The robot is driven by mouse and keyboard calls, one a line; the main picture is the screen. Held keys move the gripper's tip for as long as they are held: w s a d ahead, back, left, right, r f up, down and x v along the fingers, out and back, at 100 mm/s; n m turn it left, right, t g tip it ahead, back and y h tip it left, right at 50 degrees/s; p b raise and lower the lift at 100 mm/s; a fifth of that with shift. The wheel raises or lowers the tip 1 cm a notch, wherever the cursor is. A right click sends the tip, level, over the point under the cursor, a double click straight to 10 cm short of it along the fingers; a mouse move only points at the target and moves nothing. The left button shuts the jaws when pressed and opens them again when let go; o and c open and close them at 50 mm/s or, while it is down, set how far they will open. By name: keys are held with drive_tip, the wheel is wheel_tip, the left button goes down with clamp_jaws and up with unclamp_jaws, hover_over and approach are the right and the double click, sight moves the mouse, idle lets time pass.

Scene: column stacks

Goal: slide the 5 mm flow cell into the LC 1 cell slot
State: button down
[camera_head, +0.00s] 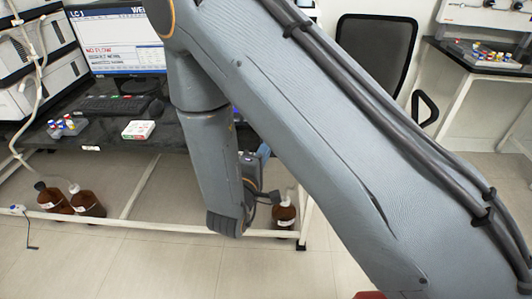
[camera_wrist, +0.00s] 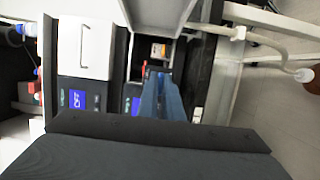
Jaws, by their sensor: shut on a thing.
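In the wrist view my gripper (camera_wrist: 163,88) shows as long blue fingers, closed together, reaching up toward a dark opening in a stacked instrument. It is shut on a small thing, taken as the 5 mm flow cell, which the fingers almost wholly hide. Just past the fingertips is the recess (camera_wrist: 143,48), with a small orange and silver part (camera_wrist: 158,50) inside and a red piece beside the fingertips. No label can be read, so I cannot tell whether this is the LC 1 cell slot. In the head view my arm hides the fingertips.
In the wrist view, white instrument fronts with a blue display (camera_wrist: 78,99) stand left of the fingers, and a white frame is at right. In the head view, a monitor (camera_head: 115,40) headed LC, a keyboard (camera_head: 115,105) and brown bottles (camera_head: 87,203) are at left.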

drive_tip(key=shift+w+d+b, duration=0.2)
drive_tip(key=shift+w+b, duration=2.05)
drive_tip(key=shift+w, duration=1.95)
drive_tip(key=shift+w+d+b, duration=0.15)
drive_tip(key=shift+w+b, duration=2.05)
drive_tip(key=shift+w, duration=2)
drive_tip(key=shift+f, duration=0.1)
drive_tip(key=shift+f, duration=0.1)
drive_tip(key=c, duration=1.8)
unclamp_jaws()
drive_tip(key=shift+c, duration=0.2)
drive_tip(key=shift+f, duration=0.1)
